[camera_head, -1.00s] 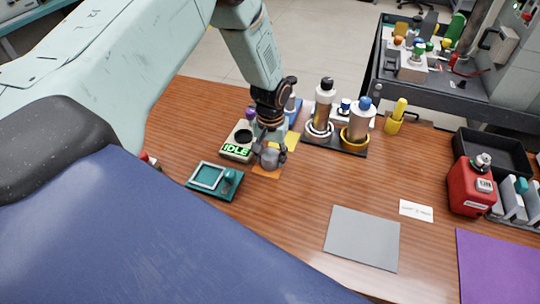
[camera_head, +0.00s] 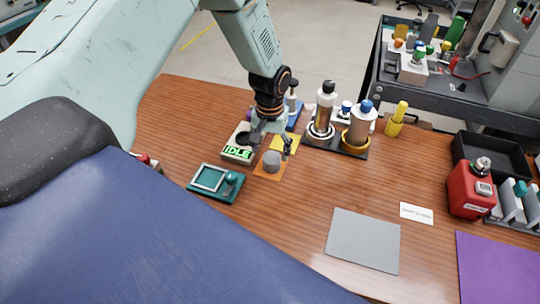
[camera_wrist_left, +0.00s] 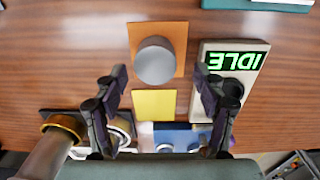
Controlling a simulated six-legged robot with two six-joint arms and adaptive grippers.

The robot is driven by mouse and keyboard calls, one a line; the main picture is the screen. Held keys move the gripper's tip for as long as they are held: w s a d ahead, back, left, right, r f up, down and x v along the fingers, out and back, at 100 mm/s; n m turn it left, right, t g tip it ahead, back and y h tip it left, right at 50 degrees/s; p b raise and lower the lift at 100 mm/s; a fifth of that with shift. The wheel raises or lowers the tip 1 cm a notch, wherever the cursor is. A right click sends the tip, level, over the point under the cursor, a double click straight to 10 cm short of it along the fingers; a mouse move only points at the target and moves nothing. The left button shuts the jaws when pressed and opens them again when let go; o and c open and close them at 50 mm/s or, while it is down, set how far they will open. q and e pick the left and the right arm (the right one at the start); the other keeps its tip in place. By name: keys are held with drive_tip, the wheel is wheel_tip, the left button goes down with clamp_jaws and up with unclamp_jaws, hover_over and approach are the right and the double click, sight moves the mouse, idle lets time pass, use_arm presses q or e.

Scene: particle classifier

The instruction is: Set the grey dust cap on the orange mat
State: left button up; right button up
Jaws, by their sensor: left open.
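The grey dust cap (camera_head: 272,161) stands on the orange mat (camera_head: 264,173) in the head view. My right gripper is in neither view.
The IDLE device (camera_head: 238,146) stands left of the orange mat, and a yellow mat (camera_head: 287,143) lies behind it. A teal scale-like device (camera_head: 216,183) is at the front left. Bottles (camera_head: 357,126) stand on a dark tray behind right.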

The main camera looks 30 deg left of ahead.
sight(271, 156)
use_arm(q)
drive_tip(key=r, duration=0.7)
drive_tip(key=shift+d+p, duration=0.2)
drive_tip(key=shift+p, duration=0.15)
drive_tip(key=shift+a+r, duration=0.1)
drive_tip(key=shift+r, duration=0.55)
